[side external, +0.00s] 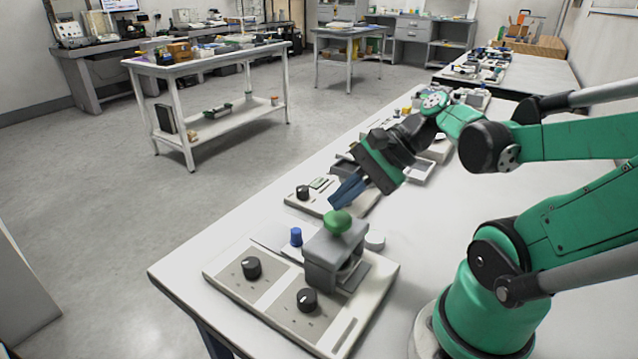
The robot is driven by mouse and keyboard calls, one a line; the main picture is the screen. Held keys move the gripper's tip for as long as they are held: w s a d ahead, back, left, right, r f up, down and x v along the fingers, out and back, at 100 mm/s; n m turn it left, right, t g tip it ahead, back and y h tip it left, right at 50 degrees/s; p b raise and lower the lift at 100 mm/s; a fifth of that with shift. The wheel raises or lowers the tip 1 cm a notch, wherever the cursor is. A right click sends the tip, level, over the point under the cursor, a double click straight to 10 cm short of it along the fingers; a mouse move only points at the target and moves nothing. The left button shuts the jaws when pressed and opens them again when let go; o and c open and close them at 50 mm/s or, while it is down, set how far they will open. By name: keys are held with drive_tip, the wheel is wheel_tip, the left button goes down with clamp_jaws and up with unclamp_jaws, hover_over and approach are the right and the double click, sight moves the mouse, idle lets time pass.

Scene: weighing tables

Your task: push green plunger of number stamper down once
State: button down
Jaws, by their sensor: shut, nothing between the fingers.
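The number stamper (331,258) is a grey block-shaped device standing upright at the near end of the table. Its green plunger (338,222) is a rounded knob on top and stands raised above the grey body. My gripper (338,203) is shut with nothing between its blue fingers. In the side external view the fingertips appear just above and behind the green plunger, tilted down to the left. I cannot tell from this one view whether they touch it.
A flat panel with black knobs (251,267) lies beside the stamper. A blue cylinder (296,236) and a white round piece (375,241) stand close by. Another knobbed panel (310,204) lies behind. The white table (205,252) is bare along its left edge.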

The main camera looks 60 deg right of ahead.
sight(343, 215)
drive_tip(key=shift+f, duration=0.3)
drive_tip(key=shift+f, duration=0.9)
idle(0.8)
drive_tip(key=shift+r, duration=1.3)
drive_tip(key=shift+r, duration=2.5)
